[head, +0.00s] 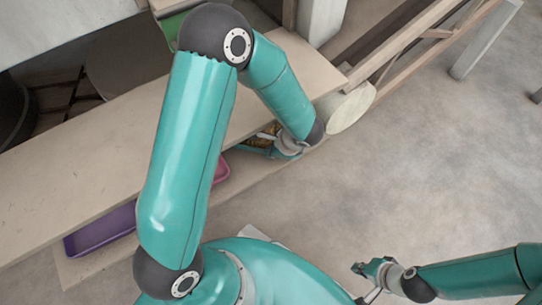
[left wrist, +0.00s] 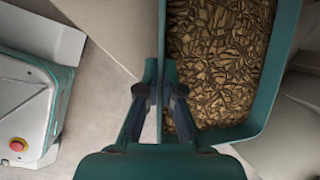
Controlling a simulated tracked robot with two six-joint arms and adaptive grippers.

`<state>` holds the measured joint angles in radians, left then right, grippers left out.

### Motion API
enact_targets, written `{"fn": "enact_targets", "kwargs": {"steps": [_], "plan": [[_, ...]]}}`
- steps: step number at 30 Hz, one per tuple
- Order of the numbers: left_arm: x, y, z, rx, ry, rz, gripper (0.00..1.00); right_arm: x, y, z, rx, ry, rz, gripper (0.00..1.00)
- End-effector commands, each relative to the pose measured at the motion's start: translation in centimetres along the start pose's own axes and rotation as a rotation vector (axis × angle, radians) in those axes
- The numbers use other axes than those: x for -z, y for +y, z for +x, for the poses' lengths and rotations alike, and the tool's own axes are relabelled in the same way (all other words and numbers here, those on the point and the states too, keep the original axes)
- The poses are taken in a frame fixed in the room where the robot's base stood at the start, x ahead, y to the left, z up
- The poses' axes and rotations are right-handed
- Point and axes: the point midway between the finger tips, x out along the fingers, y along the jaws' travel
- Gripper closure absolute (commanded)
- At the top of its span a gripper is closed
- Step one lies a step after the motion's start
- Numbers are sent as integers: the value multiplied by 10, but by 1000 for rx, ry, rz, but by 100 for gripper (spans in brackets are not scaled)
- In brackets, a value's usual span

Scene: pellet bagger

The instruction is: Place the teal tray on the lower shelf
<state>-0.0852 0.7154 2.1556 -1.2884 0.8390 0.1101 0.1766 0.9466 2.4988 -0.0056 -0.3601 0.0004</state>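The teal tray (head: 256,151) shows in small part under the front edge of the upper shelf in the head view, with brown pellets in it. In the left wrist view the tray (left wrist: 238,132) fills the upper right, full of brown chip-like pellets. My left gripper (left wrist: 164,88) is shut on its near wall, one finger on each side. In the head view my left gripper (head: 278,146) is at the shelf's front edge. The lower shelf (head: 250,178) runs beneath; whether the tray touches it is hidden. My right gripper (head: 365,281) looks open and empty, over the floor.
The upper shelf (head: 60,190) overhangs the lower one closely. A purple tray (head: 100,230) and a pink tray (head: 221,172) sit on the lower shelf, left of the teal tray. A pale round disc (head: 351,108) is near the shelf's right end.

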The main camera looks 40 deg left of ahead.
Motion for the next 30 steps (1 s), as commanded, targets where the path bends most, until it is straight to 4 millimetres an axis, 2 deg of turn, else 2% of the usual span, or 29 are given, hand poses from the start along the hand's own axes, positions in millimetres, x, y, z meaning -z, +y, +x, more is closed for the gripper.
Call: {"fn": "enact_targets", "kwargs": {"steps": [3,6,18,19,23,30], "plan": [[8,5,21,-1,-2,0,100,0,4,12,0,0,0,100],[12,7,31,-1,-1,0,100,0,6,17,0,0,0,100],[15,8,34,1,0,-2,100,0,7,19,0,0,0,100],[14,8,33,0,0,-1,90,0,6,18,0,0,0,100],[14,8,33,0,0,-1,69,0,6,17,0,0,0,100],[15,8,33,0,0,0,69,0,6,17,0,0,0,100]]}}
